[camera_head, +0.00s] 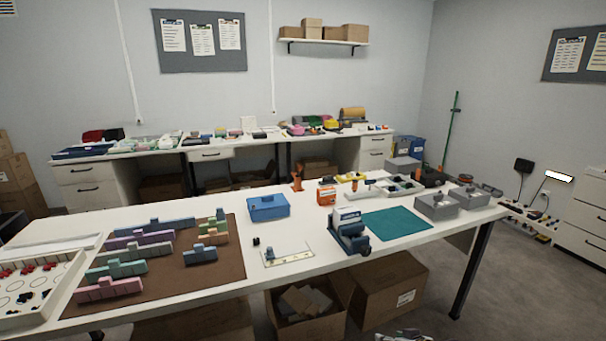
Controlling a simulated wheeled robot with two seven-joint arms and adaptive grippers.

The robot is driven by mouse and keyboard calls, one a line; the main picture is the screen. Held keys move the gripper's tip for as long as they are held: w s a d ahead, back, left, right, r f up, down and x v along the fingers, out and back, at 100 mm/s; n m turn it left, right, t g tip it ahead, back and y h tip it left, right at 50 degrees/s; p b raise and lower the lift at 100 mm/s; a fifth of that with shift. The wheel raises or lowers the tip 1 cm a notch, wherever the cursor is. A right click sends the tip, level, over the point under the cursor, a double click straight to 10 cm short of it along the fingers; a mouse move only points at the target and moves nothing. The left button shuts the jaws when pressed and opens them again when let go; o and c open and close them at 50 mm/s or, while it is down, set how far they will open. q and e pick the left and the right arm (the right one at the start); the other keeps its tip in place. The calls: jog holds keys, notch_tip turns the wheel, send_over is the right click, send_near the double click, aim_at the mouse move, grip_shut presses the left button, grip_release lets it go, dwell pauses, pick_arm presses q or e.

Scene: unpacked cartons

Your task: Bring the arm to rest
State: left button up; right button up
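Only a small grey and white mechanical piece (404,336) shows at the bottom edge, right of centre. It looks like the top of my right gripper or wrist, and its fingers cannot be made out. It is low in front of the white table (205,299), apart from the tabletop. My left arm and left gripper are not in view. No held object can be seen.
The table bears a brown mat (165,275) with several coloured stepped blocks, a blue box (268,207), a blue-white device (349,232), a teal mat (397,223) and grey boxes (437,206). Open cartons (308,303) stand below its front edge.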

jog(key=s+f+n+g+h, duration=0.1)
jog(key=s+f+g+h, duration=0.2)
jog(key=s+f, duration=0.65)
pick_arm(q)
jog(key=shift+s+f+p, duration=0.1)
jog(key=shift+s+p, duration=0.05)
jog(key=shift+p, duration=0.55)
pick_arm(e)
jog(key=s+a+f+g, duration=0.1)
jog(key=s+a+f, duration=0.2)
jog(key=s+f, duration=0.2)
jog(key=s+a+f+g, duration=0.2)
jog(key=s+a+f, duration=0.2)
jog(key=s, duration=0.7)
jog(key=shift+s+f+g+y, duration=0.3)
jog(key=shift+f+y, duration=0.1)
jog(key=shift+f, duration=0.15)
pick_arm(q)
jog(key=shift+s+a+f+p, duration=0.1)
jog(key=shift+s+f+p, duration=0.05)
jog(key=shift+p, duration=0.35)
pick_arm(e)
jog(key=shift+s+f, duration=0.1)
jog(key=shift+f, duration=0.05)
